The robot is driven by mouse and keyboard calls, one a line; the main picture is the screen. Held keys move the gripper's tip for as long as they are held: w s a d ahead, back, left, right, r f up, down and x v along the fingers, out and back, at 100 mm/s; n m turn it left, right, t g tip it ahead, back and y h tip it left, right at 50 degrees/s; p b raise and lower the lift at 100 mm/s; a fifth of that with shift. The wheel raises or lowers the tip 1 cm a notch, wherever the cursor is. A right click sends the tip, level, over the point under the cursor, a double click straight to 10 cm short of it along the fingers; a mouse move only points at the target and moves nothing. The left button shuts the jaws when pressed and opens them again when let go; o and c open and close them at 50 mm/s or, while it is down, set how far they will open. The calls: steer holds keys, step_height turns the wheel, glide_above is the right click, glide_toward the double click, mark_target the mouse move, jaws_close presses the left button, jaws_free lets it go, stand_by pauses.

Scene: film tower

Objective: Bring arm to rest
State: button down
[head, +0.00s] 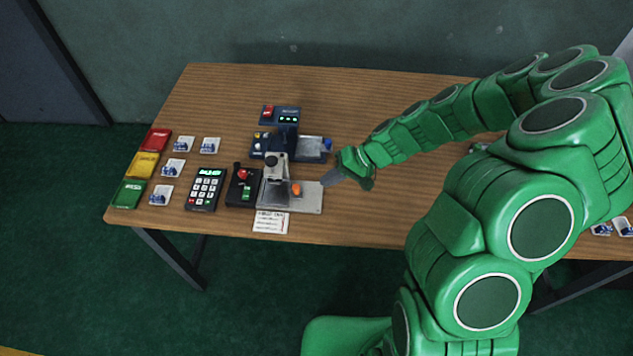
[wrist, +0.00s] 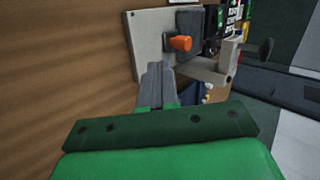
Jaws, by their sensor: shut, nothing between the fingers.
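My green arm reaches in from the right over the table in the head view. My gripper (head: 328,179) is at its end, just right of a grey device (head: 309,203) with an orange knob (head: 297,189). In the wrist view my gripper (wrist: 155,68) has its two grey fingers together, with nothing between them. The fingertips point toward the grey device's plate (wrist: 149,22), and the orange knob (wrist: 181,43) is just beyond and right of them. I cannot tell whether the fingertips touch the plate.
A wooden table (head: 380,215) carries a keypad (head: 205,190), a black control box (head: 241,187), a dark blue device (head: 287,142) and a printed card (head: 271,222). Red, yellow and green trays (head: 129,193) line the left edge.

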steer(key=v, duration=0.8)
steer(key=s+r+n+g+h, duration=0.1)
steer(key=s+r+n+h, duration=0.15)
steer(key=s+r, duration=0.9)
steer(key=s+d+r+m+h, duration=0.2)
steer(key=s+d+r+h, duration=0.1)
steer(key=s, duration=0.6)
steer(key=s+d+r+m+h, duration=0.2)
steer(key=s+d+r+h, duration=0.1)
steer(key=s+d+r, duration=0.2)
steer(key=s+d, duration=0.2)
steer(key=s, duration=0.2)
steer(key=shift+d+r+t, duration=0.25)
steer(key=shift+r+t, duration=0.05)
steer(key=c, duration=1.8)
jaws_free()
steer(key=shift+s+h, duration=0.15)
steer(key=shift+h, duration=0.1)
